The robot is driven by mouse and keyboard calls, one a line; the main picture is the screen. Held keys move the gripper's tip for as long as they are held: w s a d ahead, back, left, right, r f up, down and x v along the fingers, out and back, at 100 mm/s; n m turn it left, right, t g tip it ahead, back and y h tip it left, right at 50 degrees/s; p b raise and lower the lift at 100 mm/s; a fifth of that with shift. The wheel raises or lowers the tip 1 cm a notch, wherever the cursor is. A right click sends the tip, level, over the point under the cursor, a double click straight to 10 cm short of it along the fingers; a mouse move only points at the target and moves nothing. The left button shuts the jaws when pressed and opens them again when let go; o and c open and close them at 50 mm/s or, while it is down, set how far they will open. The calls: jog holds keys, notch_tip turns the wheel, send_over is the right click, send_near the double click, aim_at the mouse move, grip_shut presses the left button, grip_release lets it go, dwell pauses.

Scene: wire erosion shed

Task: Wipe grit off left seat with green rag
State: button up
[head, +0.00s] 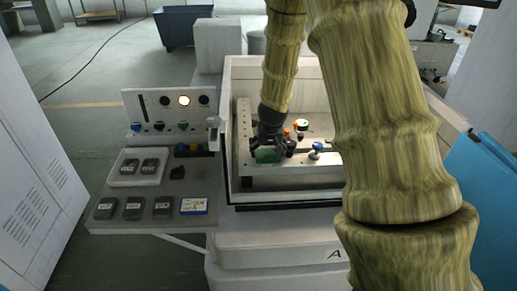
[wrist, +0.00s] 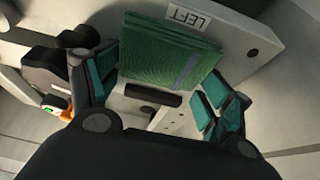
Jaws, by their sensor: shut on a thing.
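The green rag (wrist: 170,52) is a folded pad with a paler stripe. It lies between the fingers of my gripper (wrist: 163,72), which is shut on it. A pale seat plate with a "LEFT" label (wrist: 188,17) is right by the rag, which covers part of it. I cannot tell whether the rag touches the plate, and no grit can be made out. In the head view my gripper (head: 268,140) points down inside the left part of the machine's open tank, with the rag (head: 266,156) at its tip.
The white tank (head: 227,110) has raised walls around my gripper. Small orange, black and blue-topped fittings, including a blue-topped one (head: 318,147), stand right of it. A grey side shelf (head: 140,224) holds several dark blocks and a blue-white card (head: 194,206).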

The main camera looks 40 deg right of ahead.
aim_at(258, 150)
jog(key=shift+s+d+f, duration=0.1)
jog(key=shift+s+d, duration=0.3)
jog(key=shift+d, duration=0.25)
jog(key=shift+a+p, duration=0.3)
jog(key=shift+p, duration=0.35)
jog(key=shift+w+a, duration=0.1)
jog(key=shift+a, duration=0.3)
jog(key=shift+a+r+p, duration=0.4)
jog(key=shift+a, duration=0.1)
jog(key=shift+w+a+f+p, duration=0.15)
jog(key=shift+w+a+f, duration=0.1)
jog(key=shift+w+a, duration=0.3)
jog(key=shift+w+a+f+p, duration=0.2)
jog(key=shift+w+a, duration=0.2)
jog(key=shift+w, duration=0.2)
jog(key=shift+c, duration=0.2)
jog(key=shift+w+a, duration=0.15)
jog(key=shift+a, duration=0.1)
jog(key=shift+c, duration=0.5)
jog(key=shift+a+r, duration=0.1)
